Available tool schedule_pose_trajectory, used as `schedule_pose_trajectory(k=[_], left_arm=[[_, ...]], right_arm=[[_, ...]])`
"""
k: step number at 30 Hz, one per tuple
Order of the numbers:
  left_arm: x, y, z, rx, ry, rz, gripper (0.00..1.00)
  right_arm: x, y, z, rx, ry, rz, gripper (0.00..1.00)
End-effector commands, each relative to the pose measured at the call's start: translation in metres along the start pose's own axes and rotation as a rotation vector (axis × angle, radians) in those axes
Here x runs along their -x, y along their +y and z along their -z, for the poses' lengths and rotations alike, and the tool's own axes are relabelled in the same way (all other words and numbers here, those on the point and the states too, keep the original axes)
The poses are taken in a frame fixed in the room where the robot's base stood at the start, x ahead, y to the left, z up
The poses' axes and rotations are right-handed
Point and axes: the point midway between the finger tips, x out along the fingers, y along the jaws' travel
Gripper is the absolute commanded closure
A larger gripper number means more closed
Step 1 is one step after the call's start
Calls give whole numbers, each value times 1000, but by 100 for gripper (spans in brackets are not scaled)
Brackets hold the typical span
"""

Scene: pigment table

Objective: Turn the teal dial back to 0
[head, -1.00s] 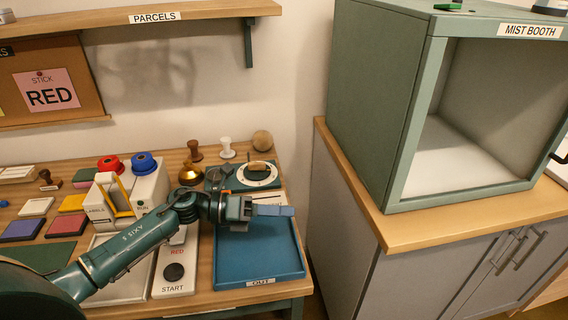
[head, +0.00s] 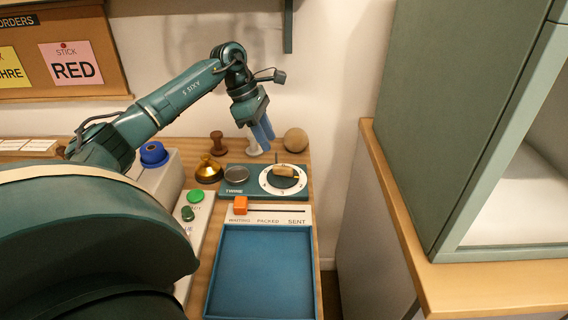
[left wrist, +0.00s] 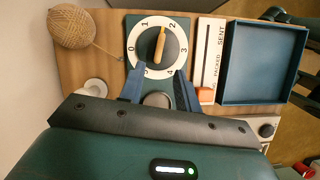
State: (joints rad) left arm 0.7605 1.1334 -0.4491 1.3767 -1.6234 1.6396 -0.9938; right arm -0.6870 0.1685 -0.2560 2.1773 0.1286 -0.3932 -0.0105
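The dial (head: 265,184) is a white numbered ring on a teal plate, with a wooden bar handle (head: 285,171) across its dark centre. In the left wrist view the dial (left wrist: 131,58) lies just beyond my fingertips. Its handle (left wrist: 160,45) runs lengthwise there, one end near the 2; I cannot tell which end is the pointer. My left gripper (head: 262,146) points down above the back of the table, apart from the dial. Its blue fingers (left wrist: 158,88) are spread with nothing between them. My right gripper is not in view.
A twine ball (head: 295,140) and stamps stand behind the dial. A round grey disc (head: 236,175) and a brass piece (head: 208,170) are left of it. An orange block (head: 240,205) sits on the status strip before the blue tray (head: 211,275). A green cabinet (head: 440,120) stands right.

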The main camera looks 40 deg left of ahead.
Motion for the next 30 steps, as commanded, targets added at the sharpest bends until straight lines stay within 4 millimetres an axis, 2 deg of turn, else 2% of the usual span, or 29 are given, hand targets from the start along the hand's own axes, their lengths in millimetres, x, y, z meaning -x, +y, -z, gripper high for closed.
schedule_pose_trajectory(k=[1,6,12,18,26,30], left_arm=[[-13,-1,0,0,0,5,67],[-49,-1,-1,0,-2,4,67],[-79,-1,-1,0,-3,3,67],[-92,0,-1,0,-3,1,67],[-93,0,-1,0,-3,0,67],[-93,0,-1,0,-3,0,78]], right_arm=[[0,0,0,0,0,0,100],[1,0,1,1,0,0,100],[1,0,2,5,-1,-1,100],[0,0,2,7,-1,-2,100],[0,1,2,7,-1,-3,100],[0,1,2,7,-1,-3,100]])
